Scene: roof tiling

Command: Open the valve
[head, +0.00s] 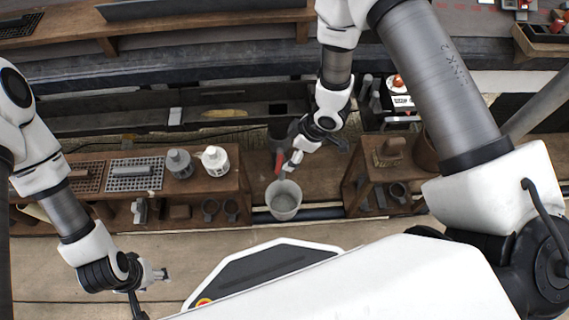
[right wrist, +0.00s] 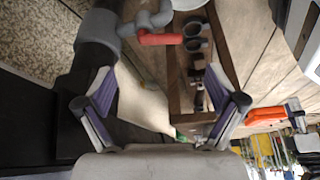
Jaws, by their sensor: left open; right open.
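The valve has a red lever handle (head: 279,161) on a grey pipe, above a pale bucket (head: 284,199) in the gap between two wooden benches. In the right wrist view the red handle (right wrist: 160,39) lies sideways beyond my fingers, beside the grey pipe fitting (right wrist: 98,40). My right gripper (head: 292,163) is open and appears right beside the handle in the head view; its fingers (right wrist: 168,105) show widely apart and empty in the wrist view. I cannot tell if it touches the handle. My left gripper (head: 157,275) is open and empty at lower left, away from the valve.
The left bench (head: 90,208) carries grey and white canisters and perforated trays, with pipe fittings below. The right bench (head: 362,170) stands close to my right arm. A whitish sack (right wrist: 146,101) lies between my fingers' outlines in the wrist view. Floor before the left bench is clear.

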